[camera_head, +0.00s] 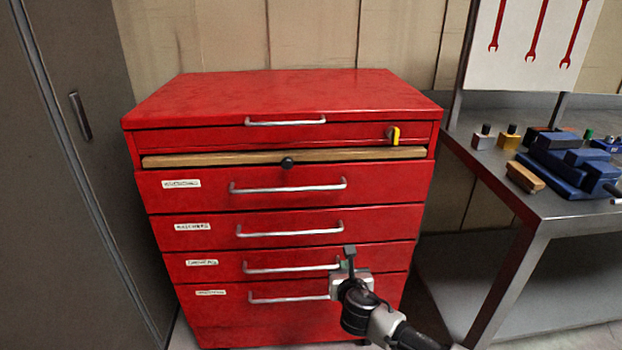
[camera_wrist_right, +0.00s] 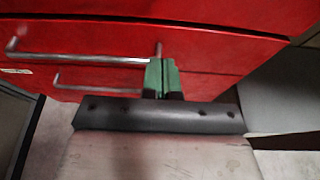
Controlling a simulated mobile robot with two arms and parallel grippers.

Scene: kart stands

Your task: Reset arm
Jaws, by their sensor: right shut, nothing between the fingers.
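My right gripper (camera_head: 348,262) is in front of the lower drawers of a red tool cabinet (camera_head: 265,95), near the right end of a drawer handle (camera_head: 290,267). In the right wrist view its green-tipped fingers (camera_wrist_right: 162,76) are together with nothing between them. They overlap the right end of a silver handle (camera_wrist_right: 85,59); whether they touch it I cannot tell. The cabinet's labelled drawers look shut. My left gripper is not in view.
A wooden board (camera_head: 230,156) with a black knob spans the cabinet below the top drawer. A grey locker (camera_head: 65,200) stands left. A metal workbench (camera_head: 560,205) at right holds a blue vise (camera_head: 565,160) and small items.

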